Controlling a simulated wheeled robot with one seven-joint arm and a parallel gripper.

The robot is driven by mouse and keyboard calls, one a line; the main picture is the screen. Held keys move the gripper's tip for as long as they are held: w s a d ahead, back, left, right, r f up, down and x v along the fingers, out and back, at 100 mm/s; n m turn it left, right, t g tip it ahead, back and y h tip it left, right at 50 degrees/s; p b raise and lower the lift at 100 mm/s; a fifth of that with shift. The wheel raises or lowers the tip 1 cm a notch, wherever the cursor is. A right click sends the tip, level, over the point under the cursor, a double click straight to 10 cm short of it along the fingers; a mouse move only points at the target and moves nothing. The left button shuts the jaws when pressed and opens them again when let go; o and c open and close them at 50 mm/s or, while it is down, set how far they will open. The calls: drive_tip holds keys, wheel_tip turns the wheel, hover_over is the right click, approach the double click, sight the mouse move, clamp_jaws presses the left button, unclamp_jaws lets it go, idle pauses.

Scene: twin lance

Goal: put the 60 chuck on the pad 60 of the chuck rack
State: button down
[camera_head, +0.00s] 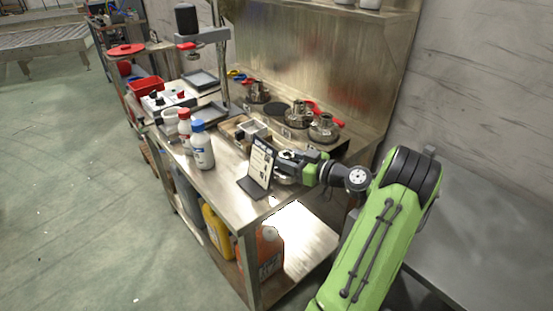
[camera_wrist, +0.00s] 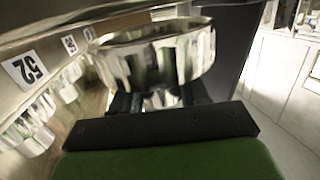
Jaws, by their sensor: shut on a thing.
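My gripper (camera_head: 296,163) is over the right end of the bench, behind a small standing sign. In the wrist view, my gripper (camera_wrist: 158,98) is shut on a shiny round metal chuck (camera_wrist: 155,55). The held chuck's number is not readable. In the head view, the held chuck (camera_head: 287,179) is partly hidden by the sign and my gripper. The chuck rack along the back wall has a bare dark round pad (camera_head: 277,108) between a chuck (camera_head: 258,92) on the left and two chucks (camera_head: 298,115) (camera_head: 323,129) on the right.
The sign (camera_head: 259,167) stands at the front right of the bench (camera_head: 228,172). White bottles (camera_head: 202,148) stand near the front edge. A shallow wooden box (camera_head: 245,131) lies before the rack. Red and yellow-blue tools lie behind the chucks, near the wall.

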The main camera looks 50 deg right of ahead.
drive_tip(key=w, duration=0.4)
drive_tip(key=shift+a+r, duration=0.1)
drive_tip(key=shift+a, duration=0.3)
drive_tip(key=shift+s+d+f+b, duration=0.1)
drive_tip(key=shift+f+b, duration=0.35)
drive_tip(key=shift+f, duration=0.2)
drive_tip(key=shift+f, duration=0.1)
drive_tip(key=c, duration=0.5)
unclamp_jaws()
drive_tip(key=shift+c, duration=0.2)
